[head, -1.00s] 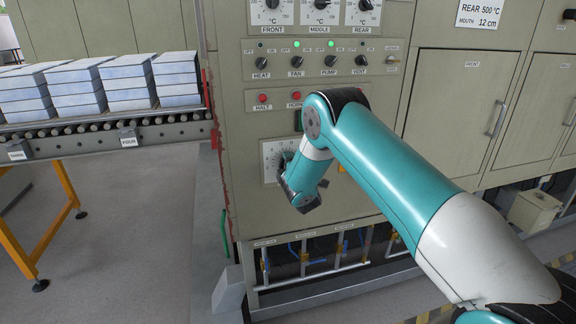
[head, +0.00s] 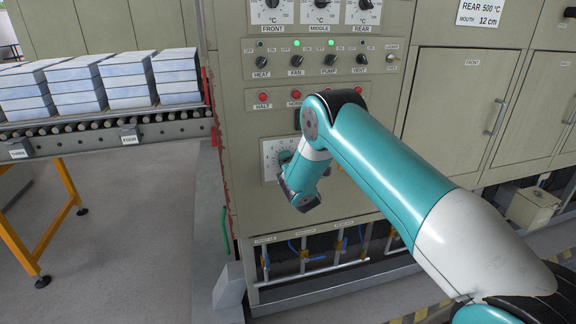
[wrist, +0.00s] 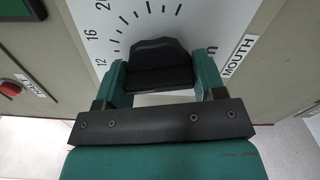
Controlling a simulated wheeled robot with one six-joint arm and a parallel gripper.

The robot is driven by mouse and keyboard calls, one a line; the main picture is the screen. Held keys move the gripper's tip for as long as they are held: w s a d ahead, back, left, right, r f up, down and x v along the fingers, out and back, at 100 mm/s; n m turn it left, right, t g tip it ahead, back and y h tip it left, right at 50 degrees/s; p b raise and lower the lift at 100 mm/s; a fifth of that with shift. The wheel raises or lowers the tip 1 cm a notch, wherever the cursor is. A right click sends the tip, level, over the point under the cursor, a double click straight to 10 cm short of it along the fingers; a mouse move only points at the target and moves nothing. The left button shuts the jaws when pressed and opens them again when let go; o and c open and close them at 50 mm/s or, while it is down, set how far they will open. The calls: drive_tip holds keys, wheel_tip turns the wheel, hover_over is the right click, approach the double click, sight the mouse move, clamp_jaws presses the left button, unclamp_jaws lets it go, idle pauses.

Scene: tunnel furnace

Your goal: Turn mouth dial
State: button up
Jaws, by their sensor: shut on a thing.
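The mouth dial is a dark knob (wrist: 157,66) on a white scale plate (wrist: 100,22), with the label MOUTH (wrist: 238,56) beside it in the wrist view. Numbers 12, 16 and 20 show on the scale; the rest is covered. My gripper (wrist: 160,78) is shut on the knob, one teal finger on each side. I cannot tell which mark the knob points to. In the head view the plate (head: 269,148) is partly hidden by my gripper (head: 283,166). A sign (head: 483,13) reads REAR 500 °C, MOUTH 12 cm.
A row of red buttons (head: 263,97) and a row of switches (head: 297,61) sit above the plate. Pipes with valves (head: 304,254) run below the panel. A roller conveyor (head: 150,130) with stacked blocks (head: 177,77) stands at the left.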

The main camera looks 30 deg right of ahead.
drive_tip(key=o, duration=0.9)
drive_tip(key=shift+s+a+f+b, duration=0.2)
drive_tip(key=shift+s+b, duration=0.15)
drive_tip(key=shift+s, duration=0.15)
drive_tip(key=s+a+b, duration=0.1)
drive_tip(key=s+b, duration=0.4)
drive_tip(key=b, duration=0.1)
drive_tip(key=s+a+b, duration=0.1)
drive_tip(key=s+b, duration=0.4)
drive_tip(key=s+a+b, duration=0.1)
drive_tip(key=s+b, duration=0.5)
drive_tip(key=shift+a+r+b, duration=0.1)
drive_tip(key=shift+r+b, duration=0.1)
drive_tip(key=shift+b, duration=0.15)
drive_tip(key=shift+s, duration=0.1)
